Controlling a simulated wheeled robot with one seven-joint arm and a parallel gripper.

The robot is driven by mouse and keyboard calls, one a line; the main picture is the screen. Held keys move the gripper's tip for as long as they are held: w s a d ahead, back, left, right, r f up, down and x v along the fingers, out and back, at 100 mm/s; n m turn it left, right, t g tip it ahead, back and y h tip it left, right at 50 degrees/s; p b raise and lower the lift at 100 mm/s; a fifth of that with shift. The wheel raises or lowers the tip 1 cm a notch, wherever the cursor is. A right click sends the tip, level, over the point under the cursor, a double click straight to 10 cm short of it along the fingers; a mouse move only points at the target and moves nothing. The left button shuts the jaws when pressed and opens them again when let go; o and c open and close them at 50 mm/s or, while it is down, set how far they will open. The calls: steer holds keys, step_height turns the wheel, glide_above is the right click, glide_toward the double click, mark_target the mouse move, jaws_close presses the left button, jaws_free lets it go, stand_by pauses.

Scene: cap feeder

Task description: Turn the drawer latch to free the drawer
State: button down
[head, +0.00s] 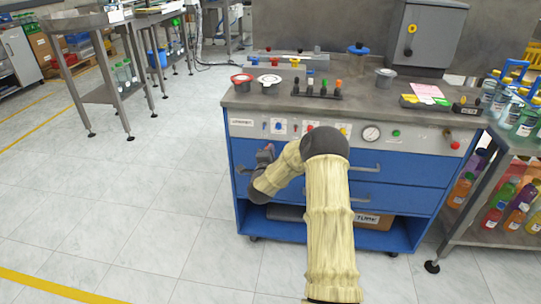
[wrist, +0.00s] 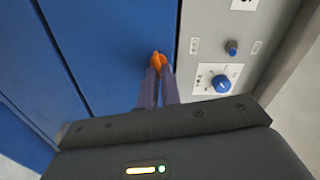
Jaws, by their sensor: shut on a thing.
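The drawer latch (wrist: 156,59) is a small orange knob on the blue drawer front (wrist: 110,35), close to the edge of the grey control panel in the wrist view. My gripper (wrist: 160,70) has its two fingers closed together on the latch. In the head view my gripper (head: 266,152) is at the upper left of the blue drawers (head: 390,167). There my arm covers the middle of the cabinet front, and the latch cannot be made out.
Drawer handles (head: 364,168) stick out of the front. A bottle rack (head: 500,190) stands at the right.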

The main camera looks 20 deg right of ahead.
steer(key=shift+f+m+b, duration=0.15)
steer(key=shift+m+b, duration=0.35)
steer(key=shift+m, duration=0.7)
steer(key=c, duration=1.6)
jaws_free()
steer(key=p+v, duration=0.2)
steer(key=v, duration=1.5)
steer(key=shift+s, duration=0.2)
steer(key=shift+a, duration=0.15)
